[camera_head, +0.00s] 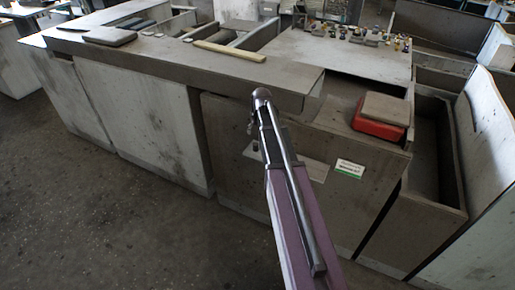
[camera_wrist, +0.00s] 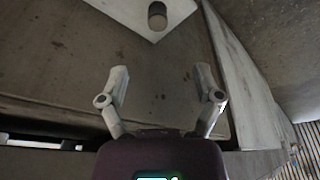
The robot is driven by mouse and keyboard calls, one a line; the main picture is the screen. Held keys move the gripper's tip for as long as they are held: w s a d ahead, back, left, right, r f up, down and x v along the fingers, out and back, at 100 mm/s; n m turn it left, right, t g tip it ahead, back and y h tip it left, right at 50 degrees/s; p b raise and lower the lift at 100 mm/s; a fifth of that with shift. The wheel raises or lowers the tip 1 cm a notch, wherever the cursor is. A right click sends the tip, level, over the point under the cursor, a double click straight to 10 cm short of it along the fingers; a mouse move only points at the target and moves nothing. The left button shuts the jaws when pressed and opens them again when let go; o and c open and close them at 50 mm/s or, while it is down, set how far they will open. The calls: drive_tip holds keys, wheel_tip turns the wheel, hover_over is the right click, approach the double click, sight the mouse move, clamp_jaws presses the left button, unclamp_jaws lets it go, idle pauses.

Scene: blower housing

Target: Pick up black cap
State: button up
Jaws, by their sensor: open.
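My gripper (camera_wrist: 163,80) is open and empty in the wrist view, with its two fingers spread apart. A short dark cylinder (camera_wrist: 157,17), possibly the black cap, shows at the top of that view against a white patch (camera_wrist: 125,12). It lies beyond the fingertips and apart from them. In the head view my arm reaches up over the front of the workbench, and I cannot make out the fingers or clearly identify the cap there.
A red box with a grey-brown top (camera_head: 381,115) sits on the bench's right part. Several small parts (camera_head: 362,36) stand on the back surface. A flat bar (camera_head: 230,51) and a dark flat case (camera_head: 110,36) lie on the long counter (camera_head: 180,62). Open floor (camera_head: 90,220) is at left.

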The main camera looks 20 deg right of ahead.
sight(256, 144)
drive_tip(key=shift+b+x, duration=3.3)
drive_tip(key=shift+x, duration=0.4)
drive_tip(key=shift+f, duration=0.15)
drive_tip(key=shift+b+x, duration=2.5)
drive_tip(key=shift+d, duration=0.15)
drive_tip(key=c, duration=1)
